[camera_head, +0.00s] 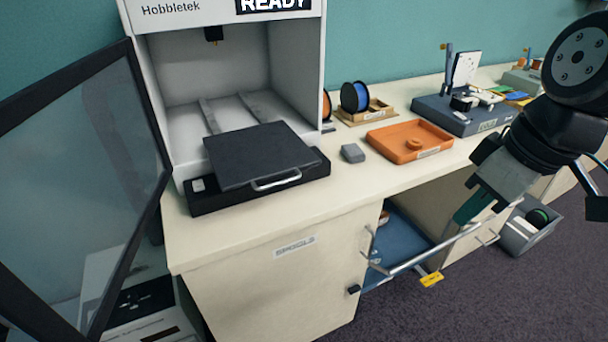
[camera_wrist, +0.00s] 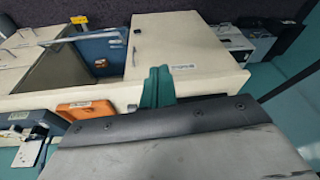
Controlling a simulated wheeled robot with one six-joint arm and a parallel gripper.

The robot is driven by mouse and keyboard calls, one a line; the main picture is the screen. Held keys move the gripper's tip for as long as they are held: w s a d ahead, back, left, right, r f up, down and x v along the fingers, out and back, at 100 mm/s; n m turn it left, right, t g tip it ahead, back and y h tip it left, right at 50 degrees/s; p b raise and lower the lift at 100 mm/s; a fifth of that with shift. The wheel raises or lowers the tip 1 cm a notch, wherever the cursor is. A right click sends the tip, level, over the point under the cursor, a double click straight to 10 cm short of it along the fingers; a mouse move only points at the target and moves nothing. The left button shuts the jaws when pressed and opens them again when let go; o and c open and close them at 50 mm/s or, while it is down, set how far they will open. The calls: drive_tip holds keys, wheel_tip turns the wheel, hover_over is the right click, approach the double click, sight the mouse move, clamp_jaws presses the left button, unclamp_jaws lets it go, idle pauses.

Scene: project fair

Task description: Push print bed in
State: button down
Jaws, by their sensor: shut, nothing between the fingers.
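The print bed (camera_head: 258,154) is a dark square plate with a silver front handle (camera_head: 276,180). It sticks out of the front of the open white printer (camera_head: 322,60), over its black base. The printer's display reads READY. My gripper (camera_head: 465,215) is at the right in the head view, well apart from the bed, pointing down and left in front of the bench. Its teal fingers are shut and empty; they also show in the wrist view (camera_wrist: 157,86). I cannot make out the bed in the wrist view.
The printer's glass door (camera_head: 75,150) stands open at the left. An orange tray (camera_head: 385,143), a small grey block (camera_head: 352,153) and spools stand right of the printer.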

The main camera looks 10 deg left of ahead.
drive_tip(key=w+a+n+y, duration=0.2)
drive_tip(key=w+a+n, duration=0.3)
drive_tip(key=a+n, duration=0.25)
drive_tip(key=n+y, duration=0.2)
drive_tip(key=n, duration=0.6)
approach(292, 178)
drive_tip(key=s+a+f, duration=0.3)
drive_tip(key=s+f, duration=0.2)
drive_tip(key=f, duration=0.1)
drive_tip(key=shift+m, duration=0.25)
drive_tip(key=shift+w+a+f, duration=0.1)
drive_tip(key=shift+w+a, duration=0.2)
drive_tip(key=shift+w, duration=0.35)
drive_tip(key=shift+w+a, duration=0.35)
drive_tip(key=shift+w, duration=0.25)
drive_tip(key=shift+w+a+f, duration=0.1)
drive_tip(key=shift+w+a, duration=0.2)
drive_tip(key=shift+w, duration=0.35)
